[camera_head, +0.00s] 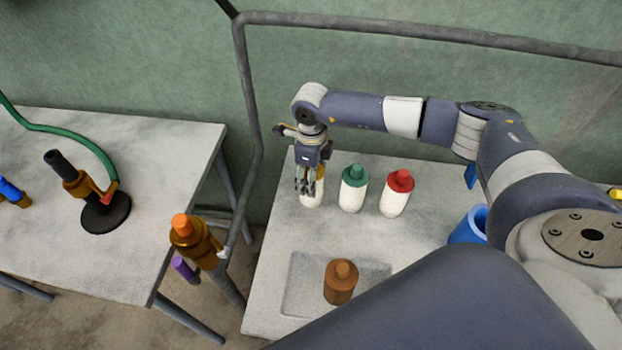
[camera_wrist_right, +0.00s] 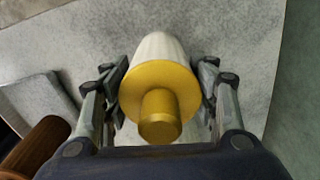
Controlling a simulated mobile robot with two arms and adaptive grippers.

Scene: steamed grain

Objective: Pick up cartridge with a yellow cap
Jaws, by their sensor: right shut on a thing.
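The cartridge with a yellow cap (camera_head: 313,196) stands upright at the left end of a row on the right table. It has a white body, and the gripper covers part of its cap in the head view. In the right wrist view the yellow cap (camera_wrist_right: 160,97) faces the camera, between the fingers. My right gripper (camera_head: 310,182) points down over the cartridge and is shut on it, with one finger on each side. My left gripper is not in view.
White cartridges with a green cap (camera_head: 354,174) and a red cap (camera_head: 400,181) stand to the right. A brown cartridge (camera_head: 341,282) stands in the shallow recess in front. A blue container (camera_head: 470,226) is farther right. A grey pipe (camera_head: 246,100) rises at the left.

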